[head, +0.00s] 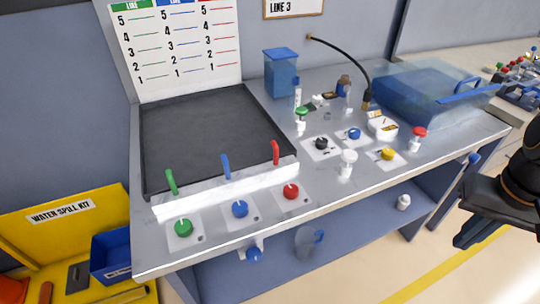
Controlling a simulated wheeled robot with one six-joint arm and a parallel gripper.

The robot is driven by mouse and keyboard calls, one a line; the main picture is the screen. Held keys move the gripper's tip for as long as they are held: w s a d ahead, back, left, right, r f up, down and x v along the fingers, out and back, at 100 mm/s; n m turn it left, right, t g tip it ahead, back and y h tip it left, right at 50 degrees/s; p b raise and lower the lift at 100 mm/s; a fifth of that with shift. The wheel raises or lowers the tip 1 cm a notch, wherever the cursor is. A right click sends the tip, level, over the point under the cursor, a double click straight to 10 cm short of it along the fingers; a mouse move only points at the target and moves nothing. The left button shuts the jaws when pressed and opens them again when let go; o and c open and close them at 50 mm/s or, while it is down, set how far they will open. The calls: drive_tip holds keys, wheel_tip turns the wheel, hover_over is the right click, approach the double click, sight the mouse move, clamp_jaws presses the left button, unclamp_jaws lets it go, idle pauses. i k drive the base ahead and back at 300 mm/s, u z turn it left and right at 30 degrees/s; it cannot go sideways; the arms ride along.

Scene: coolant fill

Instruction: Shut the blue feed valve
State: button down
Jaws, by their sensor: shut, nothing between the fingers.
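A blue lever (226,166) stands nearly upright on a white strip at the front of the bench, between a green lever (171,182) and a red lever (275,152). Below it, a round blue knob (240,208) sits on a white plate, between a green knob (183,227) and a red knob (291,191). No label shows which blue part is the feed valve. My gripper (466,237) is at the right edge, shut and empty, in front of the bench and far from the blue parts. Part of my arm is cut off by the frame.
The grey bench (420,170) also holds black, blue and yellow knobs, small bottles, a black hose (345,58) and a clear blue box (420,92). A blue knob (254,254) sticks out below its front edge. A yellow spill kit (60,225) stands left. Floor in front is clear.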

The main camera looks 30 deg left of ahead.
sight(354, 133)
drive_tip(key=u, duration=1.2)
drive_tip(key=i, duration=0.5)
drive_tip(key=z, duration=0.05)
drive_tip(key=k, duration=0.45)
drive_tip(key=z, duration=0.25)
drive_tip(key=i, duration=0.35)
drive_tip(key=z, duration=1.2)
drive_tip(key=k, duration=0.55)
drive_tip(key=u, duration=0.8)
